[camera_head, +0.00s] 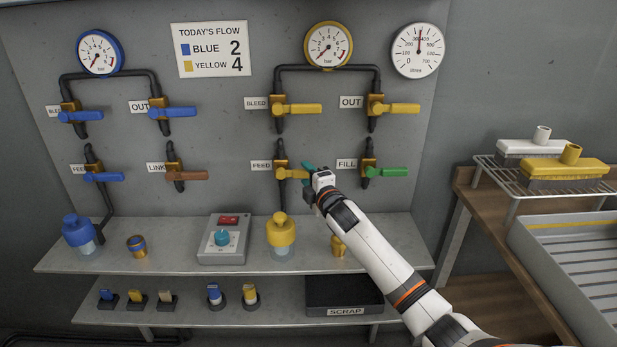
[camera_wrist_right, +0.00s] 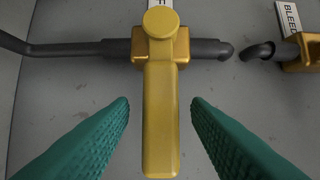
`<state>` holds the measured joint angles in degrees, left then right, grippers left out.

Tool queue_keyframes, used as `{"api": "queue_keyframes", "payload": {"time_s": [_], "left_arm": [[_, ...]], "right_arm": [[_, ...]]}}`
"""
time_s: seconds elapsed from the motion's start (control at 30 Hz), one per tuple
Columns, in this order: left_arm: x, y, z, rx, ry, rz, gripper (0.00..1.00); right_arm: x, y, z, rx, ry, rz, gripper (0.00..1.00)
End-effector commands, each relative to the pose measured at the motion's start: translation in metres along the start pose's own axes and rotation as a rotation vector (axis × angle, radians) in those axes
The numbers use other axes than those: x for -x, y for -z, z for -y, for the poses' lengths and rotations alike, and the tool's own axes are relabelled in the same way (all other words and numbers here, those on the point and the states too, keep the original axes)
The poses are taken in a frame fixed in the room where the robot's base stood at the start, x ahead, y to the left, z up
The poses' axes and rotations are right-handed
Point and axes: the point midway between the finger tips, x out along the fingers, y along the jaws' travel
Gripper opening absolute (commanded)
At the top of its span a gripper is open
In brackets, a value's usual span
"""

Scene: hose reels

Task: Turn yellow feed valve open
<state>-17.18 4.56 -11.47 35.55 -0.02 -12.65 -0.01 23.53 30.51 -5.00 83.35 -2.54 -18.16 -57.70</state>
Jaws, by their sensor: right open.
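The yellow feed valve (camera_head: 290,174) is on the wall panel, right of its FEED label. Its lever points right, across the upright pipe. In the right wrist view the yellow lever (camera_wrist_right: 160,115) stands crosswise to the dark pipe (camera_wrist_right: 85,48). My right gripper (camera_head: 308,171) is at the lever's free end. In the wrist view the green fingers of my right gripper (camera_wrist_right: 160,112) are open, one on each side of the lever, with a gap to it on both sides. The gripper hides the lever's tip in the head view. My left gripper is not in view.
The yellow bleed valve (camera_head: 297,109) is above, and the green fill valve (camera_head: 385,172) is to the right. A yellow-capped bottle (camera_head: 281,230) and a control box (camera_head: 224,240) stand on the shelf below. A workbench with a rack (camera_head: 497,176) is at the right.

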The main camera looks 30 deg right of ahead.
Motion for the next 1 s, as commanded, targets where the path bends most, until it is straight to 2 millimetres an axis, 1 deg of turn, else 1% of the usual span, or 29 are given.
{"api": "queue_keyframes", "payload": {"time_s": [0.2, 0.27, 0.3, 0.47, 0.5, 0.77, 0.87, 1.0], "left_arm": [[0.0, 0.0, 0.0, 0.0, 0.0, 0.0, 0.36], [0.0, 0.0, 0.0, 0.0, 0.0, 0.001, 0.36], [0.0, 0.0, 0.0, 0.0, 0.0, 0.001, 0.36], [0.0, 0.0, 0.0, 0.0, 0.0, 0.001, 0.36], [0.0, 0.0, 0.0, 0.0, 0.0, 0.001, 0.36], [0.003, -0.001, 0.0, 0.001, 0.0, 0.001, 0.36], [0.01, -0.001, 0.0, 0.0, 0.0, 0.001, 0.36], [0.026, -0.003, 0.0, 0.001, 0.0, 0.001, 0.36]], "right_arm": [[0.0, 0.0, 0.0, 0.0, 0.0, 0.0, 0.44], [0.0, 0.0, 0.0, 0.0, 0.0, 0.0, 0.35], [0.0, 0.0, 0.0, 0.0, 0.0, 0.0, 0.29], [0.0, 0.0, 0.0, 0.0, 0.0, 0.0, 0.03], [0.0, 0.0, 0.0, -0.001, 0.0, 0.0, 0.0], [0.0, 0.0, 0.001, 0.007, -0.004, 0.0, 0.0], [0.0, 0.0, 0.005, 0.026, -0.011, 0.0, 0.0], [0.0, 0.0, 0.012, 0.08, -0.034, 0.0, 0.0]]}}
